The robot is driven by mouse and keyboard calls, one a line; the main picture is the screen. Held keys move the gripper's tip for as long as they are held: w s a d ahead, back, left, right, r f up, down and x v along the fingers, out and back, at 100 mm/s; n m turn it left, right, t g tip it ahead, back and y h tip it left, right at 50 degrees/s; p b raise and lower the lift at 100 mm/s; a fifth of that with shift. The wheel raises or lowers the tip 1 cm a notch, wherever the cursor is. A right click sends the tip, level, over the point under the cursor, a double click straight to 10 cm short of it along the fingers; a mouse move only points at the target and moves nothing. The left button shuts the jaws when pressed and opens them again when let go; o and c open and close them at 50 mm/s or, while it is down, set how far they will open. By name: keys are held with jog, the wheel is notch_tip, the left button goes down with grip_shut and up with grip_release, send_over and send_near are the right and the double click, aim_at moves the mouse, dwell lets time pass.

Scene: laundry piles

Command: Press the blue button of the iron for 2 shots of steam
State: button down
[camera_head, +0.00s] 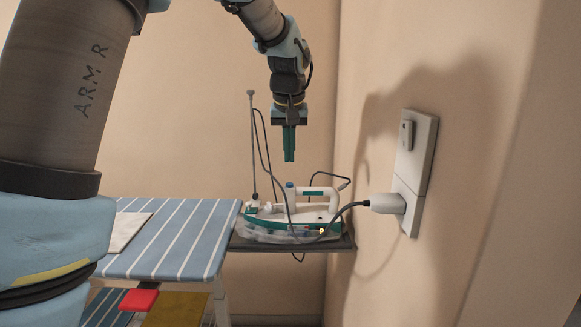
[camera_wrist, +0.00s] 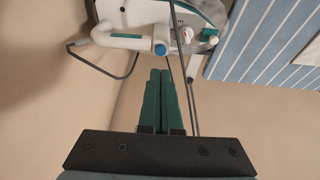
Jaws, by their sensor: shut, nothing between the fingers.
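The white and teal iron (camera_head: 270,226) lies on the dark rest at the right end of the ironing board in the head view. Its blue button (camera_head: 290,186) is a small knob at the front end of the white handle. The iron (camera_wrist: 130,20) and its blue button (camera_wrist: 161,48) also show at the top of the wrist view. My gripper (camera_head: 289,158) points down, shut and empty, above the iron. Its green fingertips are apart from the button. In the wrist view my gripper (camera_wrist: 161,72) has its tips just below the button in the picture.
The blue striped ironing board (camera_head: 180,235) holds a pale folded cloth (camera_head: 126,230). A plug (camera_head: 385,203) with a dark cord sits in the wall socket (camera_head: 416,170). A thin cord-holder rod (camera_head: 252,140) rises beside the iron. The wall is close on the right.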

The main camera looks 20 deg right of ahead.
notch_tip(320, 180, up, 7)
send_over(290, 183)
jog(key=s+a, duration=0.2)
jog(key=s, duration=0.1)
jog(key=shift+s+d+f+b, duration=0.15)
jog(key=shift+s+b, duration=0.05)
jog(key=shift+b, duration=0.2)
dwell(0.6)
jog(key=shift+r, duration=0.55)
jog(key=shift+f, duration=0.1)
jog(key=x, duration=0.4)
jog(key=p+x, duration=0.1)
jog(key=x, duration=0.3)
jog(key=p+x, duration=0.1)
jog(key=x, duration=0.3)
jog(key=shift+s+f, duration=0.2)
jog(key=shift+s, duration=0.1)
jog(key=shift+f, duration=0.8)
